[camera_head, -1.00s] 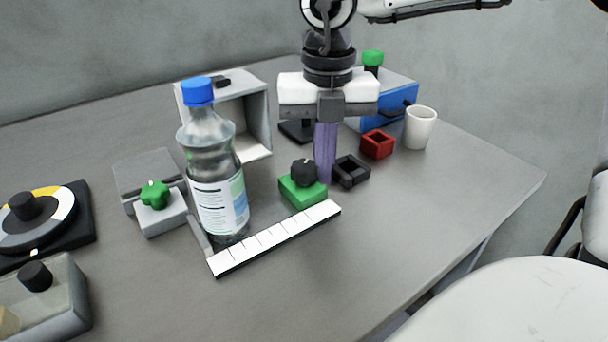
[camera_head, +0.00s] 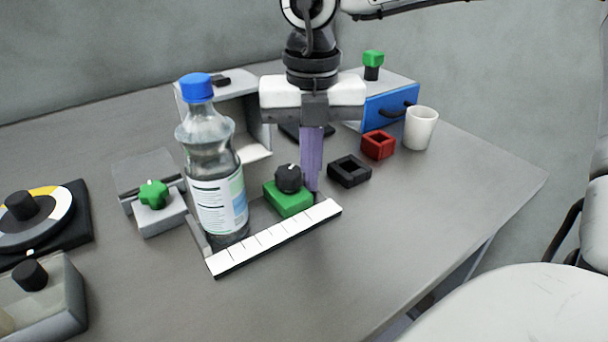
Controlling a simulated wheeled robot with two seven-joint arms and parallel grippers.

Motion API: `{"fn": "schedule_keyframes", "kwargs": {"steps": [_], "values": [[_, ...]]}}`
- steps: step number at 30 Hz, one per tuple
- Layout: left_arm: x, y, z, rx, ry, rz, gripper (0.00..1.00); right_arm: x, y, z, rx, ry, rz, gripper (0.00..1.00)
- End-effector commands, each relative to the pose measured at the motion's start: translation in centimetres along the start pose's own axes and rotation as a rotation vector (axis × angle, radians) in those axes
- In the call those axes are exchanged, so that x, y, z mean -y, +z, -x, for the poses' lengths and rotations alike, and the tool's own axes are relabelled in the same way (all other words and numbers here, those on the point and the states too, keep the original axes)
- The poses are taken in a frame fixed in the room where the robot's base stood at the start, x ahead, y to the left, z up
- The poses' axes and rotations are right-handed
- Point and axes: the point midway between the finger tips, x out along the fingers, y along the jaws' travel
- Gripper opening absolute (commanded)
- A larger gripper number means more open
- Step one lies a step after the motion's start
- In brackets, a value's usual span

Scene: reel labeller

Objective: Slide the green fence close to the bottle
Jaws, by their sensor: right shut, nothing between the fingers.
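The green fence (camera_head: 287,204) is a small green block with a black round knob (camera_head: 288,178) on top. It sits along the back side of the white marked rail (camera_head: 275,240). The bottle (camera_head: 216,185), clear with a blue cap and a label, stands upright at the rail's left end, with a small gap between it and the fence. My right gripper (camera_head: 312,184) points down with its purple fingers shut and empty. It is just right of the fence, close against its right side; whether they touch I cannot tell. My left gripper is out of view.
A grey block with a green star knob (camera_head: 153,194) is left of the bottle. A grey open box (camera_head: 257,110) stands behind. A black square tray (camera_head: 349,171), red square tray (camera_head: 378,145), white mug (camera_head: 421,128) and blue-fronted box (camera_head: 388,107) are at right. The front table is clear.

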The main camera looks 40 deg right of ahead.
Motion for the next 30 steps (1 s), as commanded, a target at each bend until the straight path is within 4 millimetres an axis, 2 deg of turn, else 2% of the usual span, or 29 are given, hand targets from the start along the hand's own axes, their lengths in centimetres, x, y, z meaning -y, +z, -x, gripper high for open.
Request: {"fn": "schedule_keyframes", "kwargs": {"steps": [30], "values": [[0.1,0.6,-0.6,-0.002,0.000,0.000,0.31,-2.5,-1.4,0.1,-0.001,0.009,0.001,0.00]]}}
